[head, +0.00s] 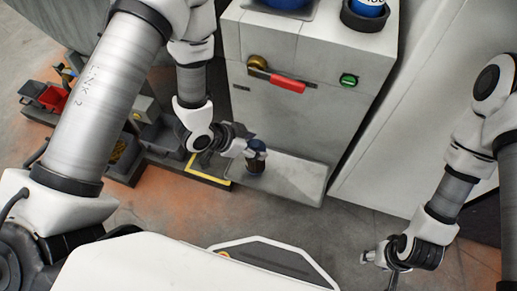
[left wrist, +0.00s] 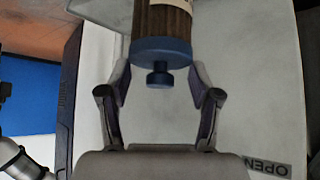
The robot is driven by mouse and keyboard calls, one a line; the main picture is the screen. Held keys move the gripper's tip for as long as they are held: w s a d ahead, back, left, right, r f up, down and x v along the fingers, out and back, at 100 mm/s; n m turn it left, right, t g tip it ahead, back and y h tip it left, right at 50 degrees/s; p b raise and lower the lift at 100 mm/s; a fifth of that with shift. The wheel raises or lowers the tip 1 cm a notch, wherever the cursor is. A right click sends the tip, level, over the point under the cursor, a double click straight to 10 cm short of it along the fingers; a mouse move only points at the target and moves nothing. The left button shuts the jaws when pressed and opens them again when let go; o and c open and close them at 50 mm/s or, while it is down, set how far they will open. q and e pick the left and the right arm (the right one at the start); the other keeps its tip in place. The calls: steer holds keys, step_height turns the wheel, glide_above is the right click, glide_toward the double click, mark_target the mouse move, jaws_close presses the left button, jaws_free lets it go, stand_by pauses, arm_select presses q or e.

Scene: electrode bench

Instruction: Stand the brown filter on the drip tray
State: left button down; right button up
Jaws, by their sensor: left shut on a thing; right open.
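The brown filter (left wrist: 162,18) has a blue end cap with a small knob and part of a pale label in the left wrist view. In the head view the filter (head: 256,160) looks small and roughly upright, over the left part of what looks like the drip tray (head: 295,182), a grey ledge at the cabinet's foot. I cannot tell whether its base touches the tray. My right gripper (head: 376,258) is open and empty at lower right, far from the filter.
The grey cabinet (head: 310,120) rises behind the tray, with a red handle (head: 288,85) and a green knob (head: 348,80). A blue-topped item (head: 370,8) sits in a black ring on top. Dark bins (head: 125,155) stand at left. Floor in front is clear.

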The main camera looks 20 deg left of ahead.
mark_target(257, 167)
arm_select(q)
steer(key=shift+w+f, duration=0.1)
steer(key=shift+w, duration=0.8)
steer(key=shift+w+f, duration=0.2)
steer(key=shift+w, duration=0.05)
step_height(257, 167, down, 3)
steer(key=shift+f+b, duration=0.2)
steer(key=shift+b, duration=0.75)
steer(key=shift+r, duration=0.15)
steer(key=shift+c, duration=1.2)
jaws_free()
